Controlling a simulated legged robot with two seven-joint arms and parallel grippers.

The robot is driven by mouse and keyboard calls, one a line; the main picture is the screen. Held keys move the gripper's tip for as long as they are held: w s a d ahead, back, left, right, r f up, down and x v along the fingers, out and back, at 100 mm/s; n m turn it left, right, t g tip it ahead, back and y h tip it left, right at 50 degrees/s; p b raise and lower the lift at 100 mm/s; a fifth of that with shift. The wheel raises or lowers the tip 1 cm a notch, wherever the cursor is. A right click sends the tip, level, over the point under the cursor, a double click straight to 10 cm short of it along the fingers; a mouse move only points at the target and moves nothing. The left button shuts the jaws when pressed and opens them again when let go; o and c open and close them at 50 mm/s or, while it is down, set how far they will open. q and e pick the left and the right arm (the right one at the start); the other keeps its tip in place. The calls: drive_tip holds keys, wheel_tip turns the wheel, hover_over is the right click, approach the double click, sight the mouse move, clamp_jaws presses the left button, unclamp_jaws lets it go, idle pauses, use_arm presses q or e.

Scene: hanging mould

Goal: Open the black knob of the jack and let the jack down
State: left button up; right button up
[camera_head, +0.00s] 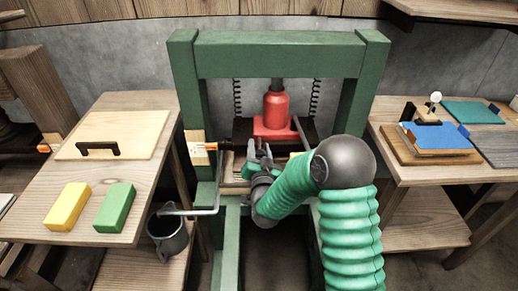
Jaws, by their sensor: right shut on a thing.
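The red jack (276,105) stands upright inside the green press frame (280,58), its red base on a dark plate. My right gripper (257,150) is in front of the jack's base, at its lower left. Its fingers are shut on a small dark part there, which I take to be the black knob; the fingers and their shadow mostly hide it. My green right arm covers the lower right of the press. My left gripper is not in view.
The left table holds a board with a black handle (98,148), a yellow block (67,207) and a green block (114,207). The right table (392,167) holds a blue-topped wooden piece (437,136) and flat plates.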

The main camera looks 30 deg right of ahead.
drive_tip(key=shift+n, duration=0.8)
clamp_jaws()
drive_tip(key=shift+f+n, duration=0.1)
drive_tip(key=shift+n, duration=0.9)
drive_tip(key=o, duration=1.2)
unclamp_jaws()
drive_tip(key=shift+s+d, duration=0.1)
